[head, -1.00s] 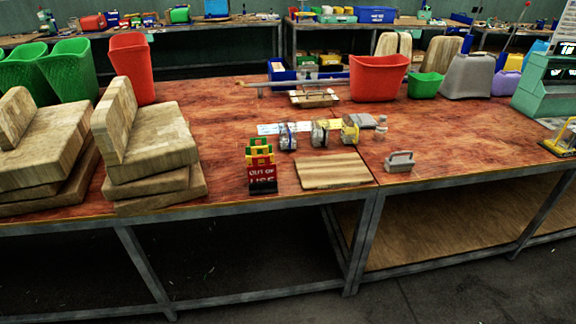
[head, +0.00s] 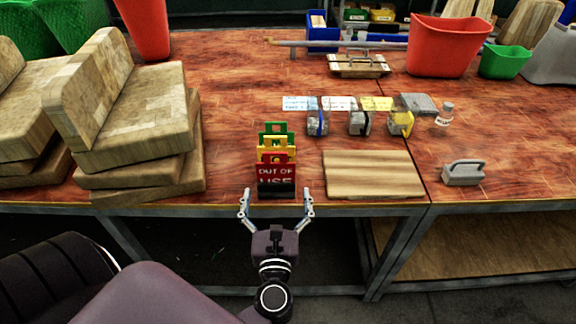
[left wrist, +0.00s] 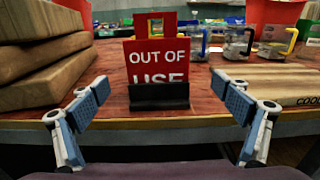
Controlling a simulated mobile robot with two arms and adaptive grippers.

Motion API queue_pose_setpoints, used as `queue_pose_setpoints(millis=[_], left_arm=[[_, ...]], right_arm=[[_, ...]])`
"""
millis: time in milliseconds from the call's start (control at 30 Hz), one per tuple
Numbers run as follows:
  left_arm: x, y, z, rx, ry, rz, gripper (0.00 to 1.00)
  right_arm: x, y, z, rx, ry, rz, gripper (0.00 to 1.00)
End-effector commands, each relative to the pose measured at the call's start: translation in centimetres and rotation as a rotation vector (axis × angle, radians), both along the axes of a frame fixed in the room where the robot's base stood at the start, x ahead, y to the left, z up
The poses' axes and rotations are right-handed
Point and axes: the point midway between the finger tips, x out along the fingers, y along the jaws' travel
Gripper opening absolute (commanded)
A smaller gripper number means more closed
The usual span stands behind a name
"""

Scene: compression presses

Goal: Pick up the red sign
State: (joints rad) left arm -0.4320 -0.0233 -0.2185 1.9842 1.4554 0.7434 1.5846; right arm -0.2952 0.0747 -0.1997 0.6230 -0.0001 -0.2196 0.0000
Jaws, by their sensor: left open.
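The red sign (head: 276,176) reads "OUT OF USE" and stands upright at the table's front edge, its lower part in a black holder (head: 276,190). A yellow sign (head: 276,147) and a green sign (head: 276,130) stand behind it. In the left wrist view the red sign (left wrist: 157,60) is straight ahead and hides most of what is behind it. My left gripper (head: 276,196) is open and empty, just in front of the sign at the table edge. Its fingers (left wrist: 165,97) show at both sides of the sign, apart from it. My right gripper is not in view.
Stacked wooden blocks (head: 140,170) stand left of the signs. A wooden board (head: 373,174) lies close on the right, with a grey-handled tool (head: 464,174) beyond it. Several small clear containers (head: 359,122) stand behind the board. Red tabletop (head: 225,110) is bare left of the signs.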

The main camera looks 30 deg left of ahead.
Motion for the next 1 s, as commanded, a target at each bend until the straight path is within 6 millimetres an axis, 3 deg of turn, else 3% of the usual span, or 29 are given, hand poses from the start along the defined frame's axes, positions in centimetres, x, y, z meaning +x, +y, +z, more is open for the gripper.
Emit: queue_pose_setpoints(millis=[200, 433, 767, 1000], left_arm=[[2.3, 1.4, 0.8, 0.006, -0.001, -0.002, 0.93], [5.0, 3.3, 1.0, 0.008, 0.002, -0.003, 0.93], [5.6, 3.7, 0.7, 0.006, 0.003, -0.003, 0.93], [5.6, 3.6, 0.7, 0.006, 0.003, -0.003, 0.66]], right_arm=[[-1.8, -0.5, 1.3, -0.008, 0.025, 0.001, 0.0], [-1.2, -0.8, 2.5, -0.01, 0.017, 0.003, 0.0], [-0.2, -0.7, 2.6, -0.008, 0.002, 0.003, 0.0], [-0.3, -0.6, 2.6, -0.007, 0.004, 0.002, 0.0]])
